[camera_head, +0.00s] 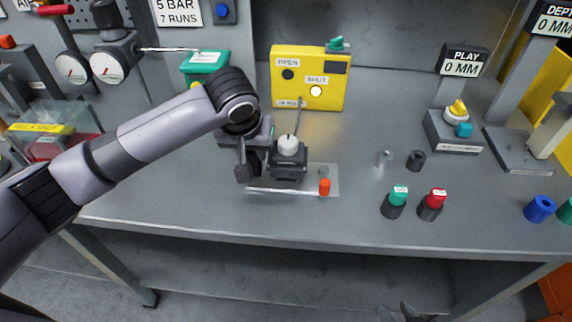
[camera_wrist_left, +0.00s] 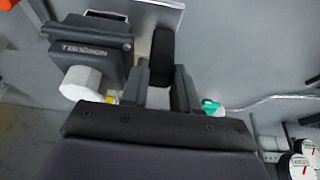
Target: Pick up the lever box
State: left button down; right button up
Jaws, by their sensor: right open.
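A dark box with a white many-sided knob (camera_head: 288,162), which seems to be the lever box, stands on the bench, with a thin grey rod rising behind it. In the left wrist view the box (camera_wrist_left: 95,45) is left of my fingers. My left gripper (camera_head: 250,168) is low beside the box's left side. In the left wrist view the fingers of my left gripper (camera_wrist_left: 162,90) are apart, with a black rounded bar (camera_wrist_left: 162,50) between or just beyond them. I cannot tell whether they press on it. My right gripper (camera_head: 400,312) is open and empty below the bench's front edge.
A yellow box labelled OPEN and SHUT (camera_head: 322,97) stands behind. A rod with a red-orange end (camera_head: 324,187) lies in front on a pale plate. Green and red buttons (camera_head: 397,199) and small cylinders (camera_head: 416,160) stand to the right. The bench's front strip (camera_head: 300,222) is clear.

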pick_arm(q)
jog(key=shift+r, duration=0.15)
notch_tip(320, 180, up, 9)
jog(key=shift+f, duration=4.65)
jog(key=shift+f, duration=0.15)
pick_arm(e)
jog(key=shift+c, duration=0.9)
